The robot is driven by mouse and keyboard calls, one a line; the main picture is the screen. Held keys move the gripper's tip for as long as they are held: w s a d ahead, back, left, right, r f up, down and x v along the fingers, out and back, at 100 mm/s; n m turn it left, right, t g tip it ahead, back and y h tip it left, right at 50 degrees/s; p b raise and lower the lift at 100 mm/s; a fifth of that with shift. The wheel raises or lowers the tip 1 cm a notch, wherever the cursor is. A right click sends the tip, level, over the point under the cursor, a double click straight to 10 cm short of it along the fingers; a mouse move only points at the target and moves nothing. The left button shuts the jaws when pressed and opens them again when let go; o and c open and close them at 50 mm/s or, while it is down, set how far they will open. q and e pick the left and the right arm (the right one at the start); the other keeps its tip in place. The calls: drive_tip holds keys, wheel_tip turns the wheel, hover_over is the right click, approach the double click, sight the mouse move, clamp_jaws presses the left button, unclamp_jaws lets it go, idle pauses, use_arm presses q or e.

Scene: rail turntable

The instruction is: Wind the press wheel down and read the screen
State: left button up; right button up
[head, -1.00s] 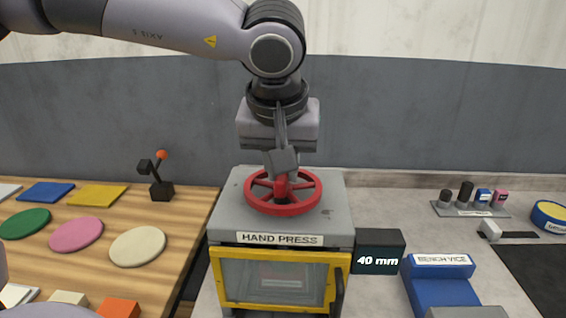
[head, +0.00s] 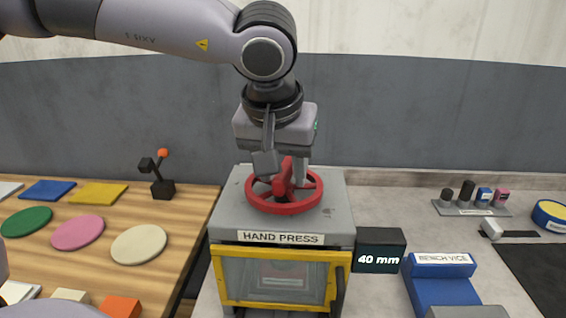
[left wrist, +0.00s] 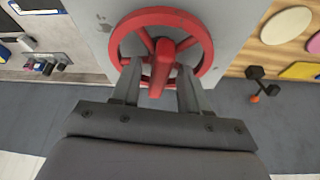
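The red press wheel (head: 285,207) lies flat on top of the grey hand press (head: 342,196), with a raised red bar across its hub. The wheel also shows in the left wrist view (left wrist: 203,42). My left gripper (head: 283,170) points down over the hub. Its fingers (left wrist: 157,80) are apart, one on each side of the red bar, with a gap visible beside it; the gripper looks open. The small dark screen (head: 380,238) at the right of the press reads "40 mm". My right gripper is not in view.
A yellow-framed clear door (head: 331,283) closes the press front. A blue bench vice (head: 437,287) stands at right, with a rack of small pieces (head: 472,209) behind. The wooden table at left holds coloured discs, tiles and a small black lever (head: 162,186) with an orange ball.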

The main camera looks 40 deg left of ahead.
use_arm(q)
drive_tip(key=shift+w+r, duration=0.1)
drive_tip(key=shift+r, duration=0.05)
drive_tip(key=shift+r, duration=0.3)
drive_tip(key=shift+s+v, duration=0.2)
drive_tip(key=shift+v, duration=3)
drive_tip(key=shift+f, duration=0.1)
drive_tip(key=shift+s, duration=0.1)
